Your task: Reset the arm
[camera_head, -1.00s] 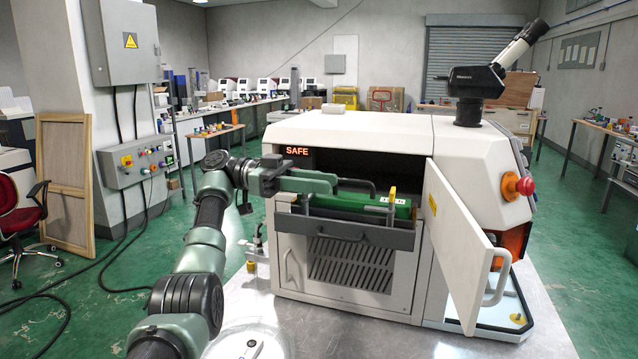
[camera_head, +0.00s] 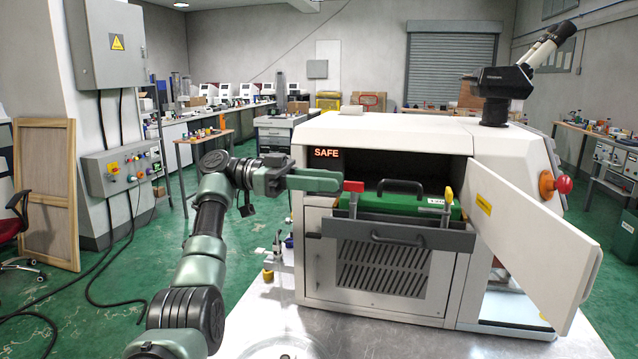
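My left gripper (camera_head: 318,180) is at the left front of the white machine (camera_head: 395,130), beside the red-topped clamp (camera_head: 353,187). It is seen from the side, with its green fingers overlapping, so its opening is unclear. I see nothing held in it. A green block with a black handle (camera_head: 400,186) sits on the dark drawer or tray (camera_head: 395,232) at the machine's opening. A yellow-topped clamp (camera_head: 448,194) stands at its right end. The machine's display (camera_head: 327,153) reads SAFE. My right gripper is not in view.
The machine's white door (camera_head: 530,245) stands open to the right. A red knob (camera_head: 564,185) and a microscope-like eyepiece unit (camera_head: 510,80) are at its right. A grey control box (camera_head: 122,170) with cables is at left. The green floor between has free room.

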